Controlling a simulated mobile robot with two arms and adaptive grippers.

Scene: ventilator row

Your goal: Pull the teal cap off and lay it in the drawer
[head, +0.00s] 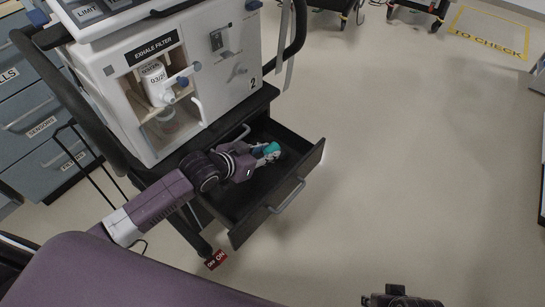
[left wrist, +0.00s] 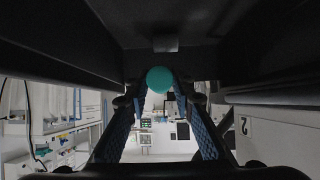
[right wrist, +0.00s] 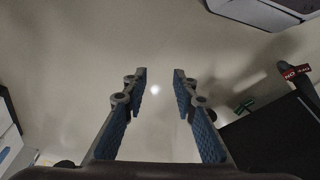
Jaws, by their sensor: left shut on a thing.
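The teal cap (head: 271,148) is between the fingertips of my left gripper (head: 264,153). In the left wrist view the cap (left wrist: 160,79) shows as a round teal shape with a finger on each side. My left gripper is shut on it. The gripper and cap are over the open black drawer (head: 242,200), near its back part. I cannot tell whether the cap touches the drawer floor. My right gripper (right wrist: 160,75) is open and empty over the floor.
The drawer sits under the white ventilator (head: 235,75) marked 2, with an exhale filter bay (head: 165,100). Its handle (head: 288,198) faces the open floor. Grey labelled cabinets (head: 30,115) stand at left.

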